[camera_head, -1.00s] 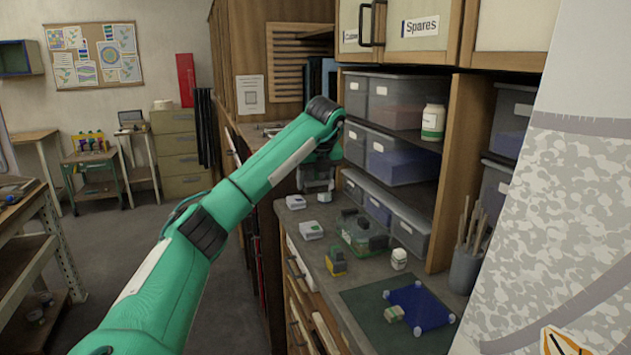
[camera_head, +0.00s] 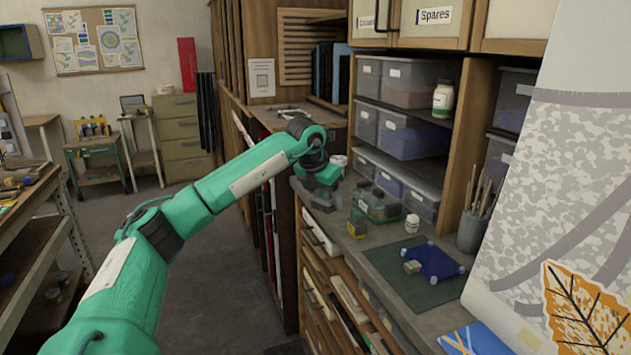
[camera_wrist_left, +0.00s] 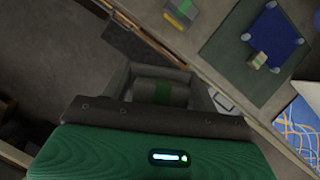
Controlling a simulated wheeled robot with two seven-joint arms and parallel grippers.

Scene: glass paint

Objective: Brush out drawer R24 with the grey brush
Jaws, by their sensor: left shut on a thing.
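My left gripper (camera_head: 322,198) hangs low at the front edge of the counter (camera_head: 385,255), pointing down, over the drawer fronts. Wooden drawers (camera_head: 335,290) lie below the counter, and some appear partly open. I cannot read a label R24 on any of them. My right gripper is in neither view.
Shelves with grey bins (camera_head: 418,140) stand behind.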

